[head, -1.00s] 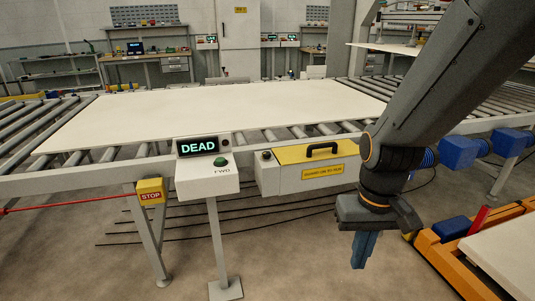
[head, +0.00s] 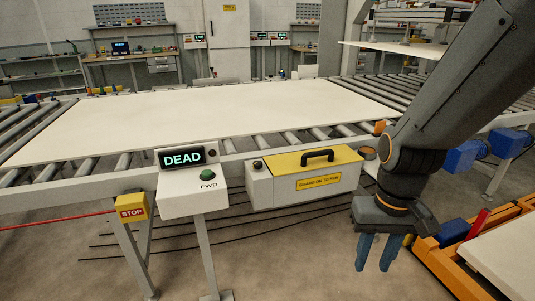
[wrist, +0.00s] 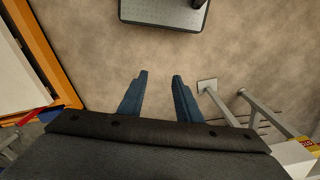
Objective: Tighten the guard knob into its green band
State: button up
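The guard is a pale box with a yellow lid (head: 290,161) and a black handle, fixed along the conveyor's front side. A small dark knob (head: 257,165) sits at the left end of the box; I take it for the guard knob. No green band can be made out at this size. My gripper (head: 375,268) hangs fingers down, right of and below the guard box and clear of it. Its two blue fingers stand apart with nothing between them. The wrist view also shows the open gripper (wrist: 160,75) over bare floor; the knob is not seen there.
A yellow STOP box (head: 131,207) is farther left. A large pale sheet (head: 200,115) lies on the rollers. An orange frame (head: 445,262) stands at right.

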aim_at(256, 165)
jog(key=u, duration=0.25)
jog(key=i, duration=0.5)
jog(key=u, duration=0.45)
